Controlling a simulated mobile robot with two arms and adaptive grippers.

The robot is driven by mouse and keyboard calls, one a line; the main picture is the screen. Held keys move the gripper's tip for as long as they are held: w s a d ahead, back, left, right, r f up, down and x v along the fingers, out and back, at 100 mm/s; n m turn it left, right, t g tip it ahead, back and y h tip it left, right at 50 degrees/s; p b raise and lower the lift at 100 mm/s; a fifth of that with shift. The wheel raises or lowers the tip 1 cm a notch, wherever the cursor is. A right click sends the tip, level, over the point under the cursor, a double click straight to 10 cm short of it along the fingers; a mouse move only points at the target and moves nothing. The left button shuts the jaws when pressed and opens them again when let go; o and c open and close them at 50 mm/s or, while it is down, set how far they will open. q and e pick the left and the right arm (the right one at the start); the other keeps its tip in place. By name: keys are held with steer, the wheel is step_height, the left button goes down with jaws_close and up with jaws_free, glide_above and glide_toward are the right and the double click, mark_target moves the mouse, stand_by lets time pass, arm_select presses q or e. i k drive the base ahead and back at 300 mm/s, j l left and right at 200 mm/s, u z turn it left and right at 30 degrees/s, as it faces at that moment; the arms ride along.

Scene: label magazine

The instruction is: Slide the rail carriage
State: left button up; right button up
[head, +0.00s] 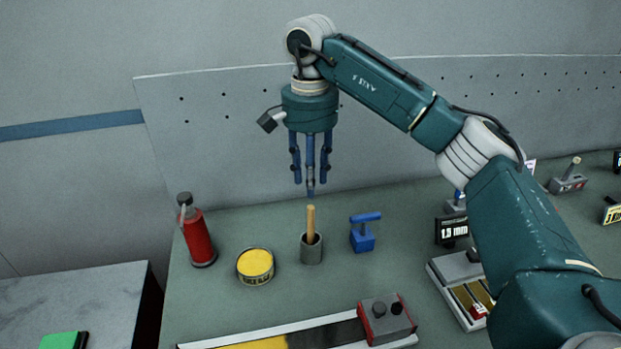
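The rail carriage (387,318) is a grey block with red sides and a dark knob on top. It sits at the right end of a long rail (312,333) with a pale edge, a yellow stretch and a dark stretch; the rail's left part is cut off by the bottom edge. My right gripper (310,188) hangs pointing down, its blue fingers apart and empty, above and behind a wooden-handled pot. It is well away from the carriage, up and to the left of it. My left gripper is out of view.
A red extinguisher-like bottle (197,232), yellow tin (255,265), grey pot (311,249) with a wooden stick and blue tool (363,233) stand behind the rail. A label tray (443,270) and a "1,5 mm" sign (452,231) stand at right, partly behind my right arm.

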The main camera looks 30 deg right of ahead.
mark_target(382, 327)
steer(key=k, duration=2)
